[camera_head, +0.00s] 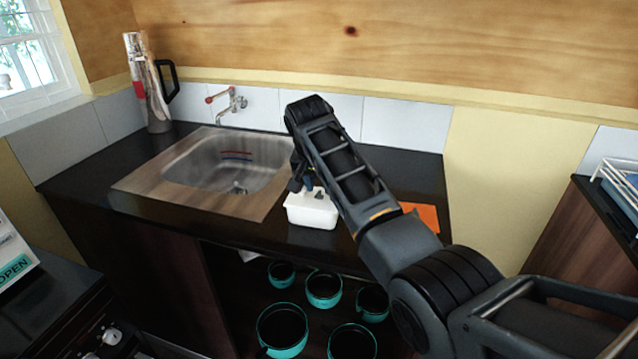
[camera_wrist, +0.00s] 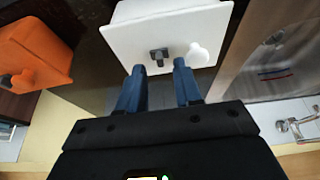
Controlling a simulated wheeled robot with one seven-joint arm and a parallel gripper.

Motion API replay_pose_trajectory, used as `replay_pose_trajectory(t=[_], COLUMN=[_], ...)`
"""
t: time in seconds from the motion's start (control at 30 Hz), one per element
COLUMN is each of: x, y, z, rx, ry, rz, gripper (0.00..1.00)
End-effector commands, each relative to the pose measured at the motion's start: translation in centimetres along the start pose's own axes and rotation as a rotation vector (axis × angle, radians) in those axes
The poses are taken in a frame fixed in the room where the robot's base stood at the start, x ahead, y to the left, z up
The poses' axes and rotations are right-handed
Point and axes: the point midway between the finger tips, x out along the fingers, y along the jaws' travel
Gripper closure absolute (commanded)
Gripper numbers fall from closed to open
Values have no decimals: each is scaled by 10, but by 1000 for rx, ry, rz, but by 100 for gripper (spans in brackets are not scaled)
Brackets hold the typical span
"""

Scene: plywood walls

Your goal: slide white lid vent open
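A white box with a white lid (camera_head: 311,213) sits on the dark counter just right of the sink. In the wrist view the white lid (camera_wrist: 165,25) fills the top middle. A small dark grey vent knob (camera_wrist: 159,55) and a white rounded piece (camera_wrist: 198,55) show on it near the edge closest to my gripper. My gripper (camera_wrist: 158,70) is open, with its two blue fingers apart and nothing between them. The fingertips are at the lid's near edge, with the knob just beyond the gap; contact cannot be told. In the head view my gripper (camera_head: 305,184) is over the box, partly hidden by my arm.
A steel sink (camera_head: 190,203) with a faucet (camera_head: 228,102) lies left of the box. An orange lidded container (camera_wrist: 35,52) is on the other side, partly behind my arm in the head view. A tall flask (camera_head: 147,85) stands at the back left. Several teal pots (camera_head: 283,328) sit below the counter.

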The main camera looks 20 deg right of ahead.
Motion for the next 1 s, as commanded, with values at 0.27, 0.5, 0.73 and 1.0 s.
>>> replay_pose_trajectory(t=[0.27, 0.5, 0.73, 1.0], x=[11, 10, 10, 10], y=[0, 0, 0, 0], z=[0, 0, 0, 0], rx=[0, 0, 0, 0], ry=[0, 0, 0, 0], rz=[0, 0, 0, 0], gripper=[66, 76, 98, 100])
